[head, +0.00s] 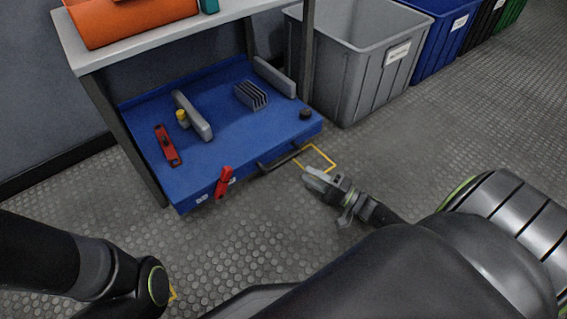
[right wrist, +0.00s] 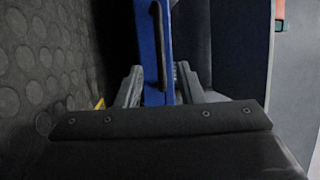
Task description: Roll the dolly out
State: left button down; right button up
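The blue dolly (head: 225,150) sits low beneath a light-topped table, its front edge facing me. A dark bar handle (head: 279,160) sticks out from its front edge. A red lever-like part (head: 223,182) is on the same edge, left of the handle. My right gripper (head: 312,178) is just in front of the handle, to its right. In the right wrist view its two fingers (right wrist: 158,88) are apart, with the dolly's blue edge (right wrist: 147,45) and the dark handle (right wrist: 161,40) showing between or just beyond them. I cannot tell whether they touch. My left gripper is out of view.
On the dolly are a red tool (head: 167,146), a grey bar (head: 193,115), a finned grey block (head: 251,95) and a black knob (head: 305,114). Table legs (head: 124,140) flank it. A grey bin (head: 365,75) stands right. The floor in front is clear, with a yellow outline (head: 326,153).

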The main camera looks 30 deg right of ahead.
aim_at(284, 161)
jog(key=b+x, duration=0.3)
jog(key=x, duration=0.6)
jog(key=shift+w+a+r, duration=0.1)
jog(key=shift+w+a, duration=0.1)
jog(key=shift+w, duration=0.05)
jog(key=shift+c, duration=0.2)
grip_shut()
